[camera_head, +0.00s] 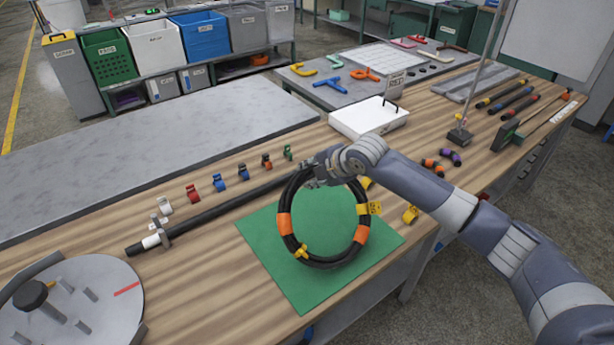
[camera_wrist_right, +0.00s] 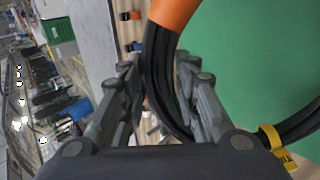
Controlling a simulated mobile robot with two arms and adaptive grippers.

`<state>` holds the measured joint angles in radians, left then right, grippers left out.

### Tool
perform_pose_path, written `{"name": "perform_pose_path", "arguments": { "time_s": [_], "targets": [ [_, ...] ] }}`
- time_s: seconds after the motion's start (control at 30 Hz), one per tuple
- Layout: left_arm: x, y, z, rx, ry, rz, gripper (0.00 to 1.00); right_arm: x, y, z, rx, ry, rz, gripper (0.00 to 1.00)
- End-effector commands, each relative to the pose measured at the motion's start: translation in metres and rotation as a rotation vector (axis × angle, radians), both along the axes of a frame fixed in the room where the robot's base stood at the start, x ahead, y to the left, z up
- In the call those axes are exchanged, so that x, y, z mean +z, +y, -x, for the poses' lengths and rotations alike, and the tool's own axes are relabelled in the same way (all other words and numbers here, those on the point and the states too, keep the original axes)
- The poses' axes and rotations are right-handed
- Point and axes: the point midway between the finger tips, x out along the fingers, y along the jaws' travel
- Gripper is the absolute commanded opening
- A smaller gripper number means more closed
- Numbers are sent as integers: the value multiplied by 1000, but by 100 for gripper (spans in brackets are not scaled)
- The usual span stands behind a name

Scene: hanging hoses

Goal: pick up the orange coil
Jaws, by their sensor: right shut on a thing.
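The coil (camera_head: 287,240) is a black hose ring with orange bands and yellow ties, one bearing a yellow tag. In the head view it hangs tilted from my right gripper (camera_head: 318,176), over the green mat (camera_head: 318,288). I cannot tell whether its lower edge touches the mat. My right gripper is shut on the top of the ring. In the right wrist view the black hose strands (camera_wrist_right: 163,85) run between the fingers of the right gripper (camera_wrist_right: 160,90), with an orange band and a yellow tie beside them. My left gripper is not in view.
A long black bar (camera_head: 215,208) lies behind the mat, with several small coloured clips along it. A round grey plate with pegs (camera_head: 95,300) is at the left. A white box (camera_head: 368,117) stands behind. Small orange and purple pieces lie at the right.

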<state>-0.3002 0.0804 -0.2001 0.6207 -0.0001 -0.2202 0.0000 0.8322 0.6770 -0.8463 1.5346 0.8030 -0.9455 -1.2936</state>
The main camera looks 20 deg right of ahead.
Motion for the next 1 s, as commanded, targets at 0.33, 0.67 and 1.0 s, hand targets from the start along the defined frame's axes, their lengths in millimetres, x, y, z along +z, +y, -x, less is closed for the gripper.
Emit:
{"name": "perform_pose_path", "arguments": {
  "time_s": [0.33,0.67,1.0],
  "targets": [
    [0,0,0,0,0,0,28,22,-13,31,1,-151,-59,0],
    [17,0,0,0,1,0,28,57,-19,46,0,-235,-92,0],
    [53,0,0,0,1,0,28,89,-19,46,-1,-233,-91,0]
  ]
}}
